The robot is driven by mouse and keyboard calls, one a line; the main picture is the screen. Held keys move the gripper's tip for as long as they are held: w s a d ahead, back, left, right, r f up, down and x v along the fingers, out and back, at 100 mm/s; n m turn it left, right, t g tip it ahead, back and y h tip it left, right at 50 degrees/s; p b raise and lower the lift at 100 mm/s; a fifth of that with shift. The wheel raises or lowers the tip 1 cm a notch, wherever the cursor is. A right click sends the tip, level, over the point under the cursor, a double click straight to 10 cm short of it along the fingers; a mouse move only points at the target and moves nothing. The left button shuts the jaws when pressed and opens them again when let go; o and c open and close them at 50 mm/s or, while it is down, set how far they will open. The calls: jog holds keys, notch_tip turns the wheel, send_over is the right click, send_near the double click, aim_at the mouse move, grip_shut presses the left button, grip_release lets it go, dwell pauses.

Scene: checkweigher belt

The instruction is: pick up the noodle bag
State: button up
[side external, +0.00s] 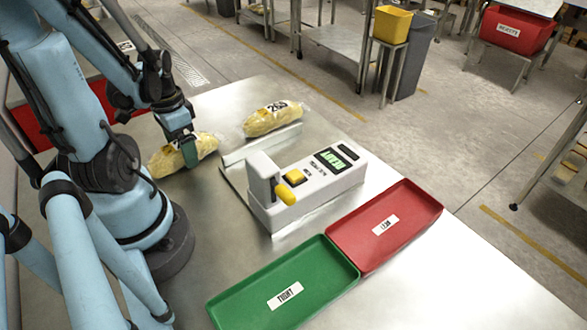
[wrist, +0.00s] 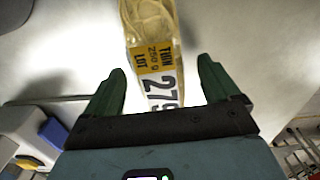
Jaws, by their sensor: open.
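Two clear noodle bags with pale yellow contents lie on the metal table in the side view. One noodle bag (side external: 207,145) is under my gripper (side external: 188,148); the other bag (side external: 268,119), with a white number label, lies farther back to the right. In the wrist view a noodle bag (wrist: 152,22) with a yellow and white label reading 279 runs from the top down between my fingers. My gripper (wrist: 162,72) is open, with one green finger on each side of the label end. I cannot tell whether the fingers touch the bag. Its lower end is hidden behind the gripper.
A white weighing machine (side external: 325,187) with a yellow-tipped lever, a yellow button and a green display stands right of the bags. A green tray (side external: 240,302) and a red tray (side external: 428,213) lie along the front right. Bare table surrounds the near bag's front side.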

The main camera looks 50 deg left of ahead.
jog(key=c, duration=1.3)
jog(key=shift+r, duration=0.15)
jog(key=shift+c, duration=0.2)
